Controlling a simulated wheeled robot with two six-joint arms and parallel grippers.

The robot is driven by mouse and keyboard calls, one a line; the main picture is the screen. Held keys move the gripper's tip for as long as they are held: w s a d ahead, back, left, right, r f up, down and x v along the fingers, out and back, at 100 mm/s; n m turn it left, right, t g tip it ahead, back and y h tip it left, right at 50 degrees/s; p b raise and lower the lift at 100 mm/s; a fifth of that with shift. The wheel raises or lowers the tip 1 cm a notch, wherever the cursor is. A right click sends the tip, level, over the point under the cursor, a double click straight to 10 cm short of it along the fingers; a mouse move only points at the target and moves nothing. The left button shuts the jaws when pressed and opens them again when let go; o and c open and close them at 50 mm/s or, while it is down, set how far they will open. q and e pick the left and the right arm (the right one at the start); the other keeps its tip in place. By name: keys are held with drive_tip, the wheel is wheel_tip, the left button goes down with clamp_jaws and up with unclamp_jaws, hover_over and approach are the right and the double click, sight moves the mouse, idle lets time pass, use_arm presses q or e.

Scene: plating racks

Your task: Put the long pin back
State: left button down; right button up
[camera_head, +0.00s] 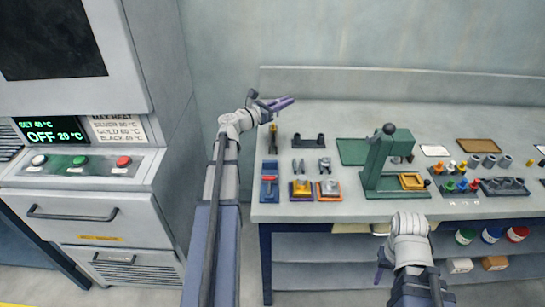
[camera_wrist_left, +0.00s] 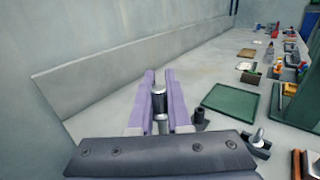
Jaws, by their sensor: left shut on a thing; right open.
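My left gripper (camera_head: 284,103) is raised over the back left of the bench, its purple fingers pointing right. In the left wrist view the fingers (camera_wrist_left: 159,95) are shut on a short-looking metal pin (camera_wrist_left: 160,122) with a dark upper part; its full length cannot be told. A dark rack (camera_head: 308,142) with two upright posts stands on the bench, right of and nearer than the gripper. In the left wrist view a dark post (camera_wrist_left: 199,117) and a silver pin end (camera_wrist_left: 259,136) show to the gripper's right. My right gripper (camera_head: 381,266) is open, low before the bench front.
A green press (camera_head: 388,165) stands mid-bench beside a green mat (camera_head: 352,152). Small metal parts (camera_head: 324,166) and coloured fixtures (camera_head: 328,189) lie near the front left edge. A dark and yellow tool (camera_head: 273,139) is below my left gripper. A wall edges the back.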

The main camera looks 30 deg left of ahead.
use_arm(q)
drive_tip(key=shift+n+y, duration=0.5)
drive_tip(key=shift+y, duration=0.2)
drive_tip(key=f+b, duration=0.2)
drive_tip(key=f, duration=0.1)
drive_tip(key=a+f+b, duration=0.1)
drive_tip(key=f+b, duration=0.2)
drive_tip(key=s+f+b, duration=0.1)
drive_tip(key=f+b, duration=0.2)
drive_tip(key=shift+a+f, duration=0.2)
drive_tip(key=shift+f, duration=0.15)
use_arm(e)
wheel_tip(320, 180, down, 10)
drive_tip(key=shift+r, duration=0.15)
use_arm(q)
wheel_tip(320, 180, down, 4)
drive_tip(key=b, duration=0.4)
drive_tip(key=shift+r, duration=0.15)
use_arm(e)
wheel_tip(320, 180, down, 4)
drive_tip(key=shift+r, duration=0.15)
use_arm(q)
drive_tip(key=shift+f+b, duration=0.3)
drive_tip(key=c, duration=0.9)
unclamp_jaws()
drive_tip(key=shift+o, duration=0.2)
use_arm(e)
drive_tip(key=shift+f, duration=0.25)
